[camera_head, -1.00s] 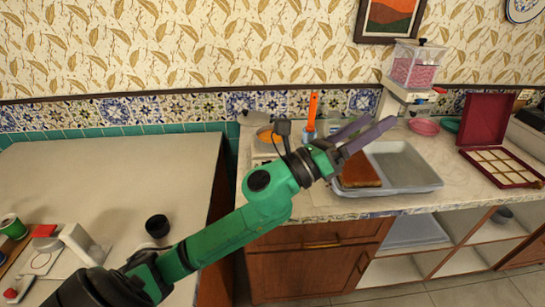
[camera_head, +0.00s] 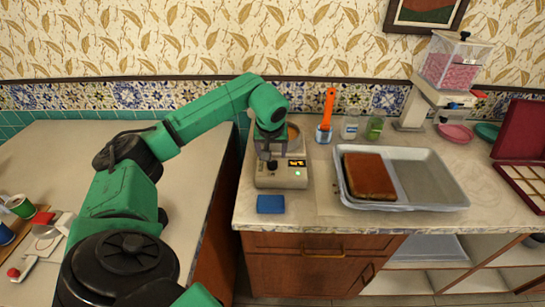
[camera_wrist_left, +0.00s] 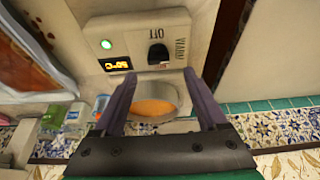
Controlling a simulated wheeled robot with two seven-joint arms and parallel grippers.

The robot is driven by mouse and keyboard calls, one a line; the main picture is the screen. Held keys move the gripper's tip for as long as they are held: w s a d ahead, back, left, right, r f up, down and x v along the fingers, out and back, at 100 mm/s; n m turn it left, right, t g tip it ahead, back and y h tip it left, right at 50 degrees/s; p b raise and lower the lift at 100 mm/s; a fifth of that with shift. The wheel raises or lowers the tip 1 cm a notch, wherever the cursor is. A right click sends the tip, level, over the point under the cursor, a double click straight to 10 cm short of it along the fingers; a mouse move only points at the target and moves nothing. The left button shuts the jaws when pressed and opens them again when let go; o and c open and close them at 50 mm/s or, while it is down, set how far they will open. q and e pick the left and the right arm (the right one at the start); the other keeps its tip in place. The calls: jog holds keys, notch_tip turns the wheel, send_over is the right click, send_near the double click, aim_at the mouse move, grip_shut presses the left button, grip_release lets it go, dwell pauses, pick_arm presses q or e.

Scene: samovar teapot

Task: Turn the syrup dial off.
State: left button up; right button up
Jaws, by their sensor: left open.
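The syrup warmer (camera_head: 282,181) is a beige box on the counter with a black dial, a lit display and a green light. In the left wrist view its front panel (camera_wrist_left: 120,29) shows the dial (camera_wrist_left: 158,54), OFF and WARM labels, and a display (camera_wrist_left: 117,64) that seems to read 50°C. A bowl of orange syrup (camera_wrist_left: 154,105) sits behind the panel. My left gripper (camera_wrist_left: 161,76) is open and empty above the warmer, its fingers pointing down on either side of the dial's line. I cannot tell whether they touch it. The dial's setting is unclear. My right gripper is not in view.
A blue block (camera_head: 270,204) lies in front of the warmer. A grey tray (camera_head: 427,178) with a brown slab (camera_head: 369,177) is to the right. An orange-handled brush (camera_head: 327,110) and small bottles (camera_head: 350,124) stand behind. A candy dispenser (camera_head: 411,113) is at the back right.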

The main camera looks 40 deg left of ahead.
aim_at(272, 161)
pick_arm(q)
jog(key=x, duration=0.5)
jog(key=shift+p, duration=0.35)
jog(key=shift+w+f, duration=0.1)
jog(key=shift+f, duration=0.2)
grip_shut()
